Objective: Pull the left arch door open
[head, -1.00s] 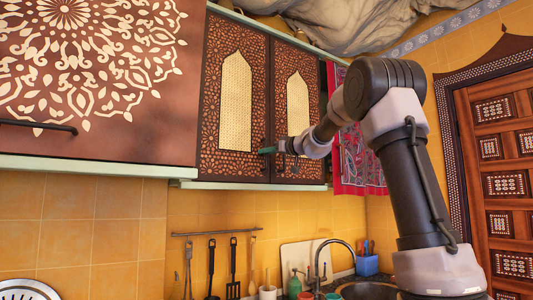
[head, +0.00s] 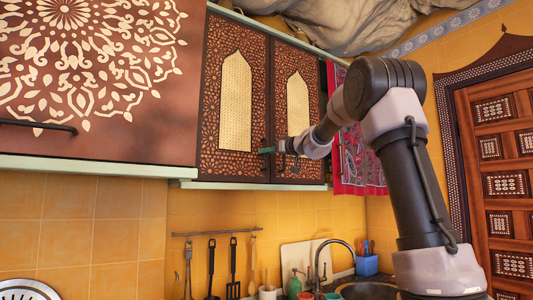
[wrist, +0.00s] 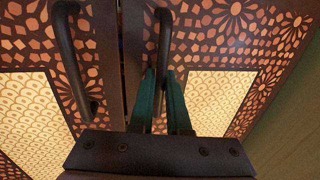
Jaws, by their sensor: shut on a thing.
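The left arch door (head: 236,100) is a dark carved cabinet door with a pale arched panel, in the middle of the head view. It looks closed or nearly so. The matching right arch door (head: 298,105) is beside it. My gripper (head: 267,150) reaches in from the right to the left door's right edge. In the wrist view, my gripper's green fingers (wrist: 160,78) are shut on a dark curved bar handle (wrist: 165,35). The other door's handle (wrist: 68,45) is free, left of it in that view.
A brown cabinet with a pale floral pattern (head: 95,75) is at the left. A red patterned cloth (head: 358,165) hangs right of the doors. Below are hanging utensils (head: 233,265) and a tap (head: 320,262). A carved wooden door (head: 500,180) is at the right.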

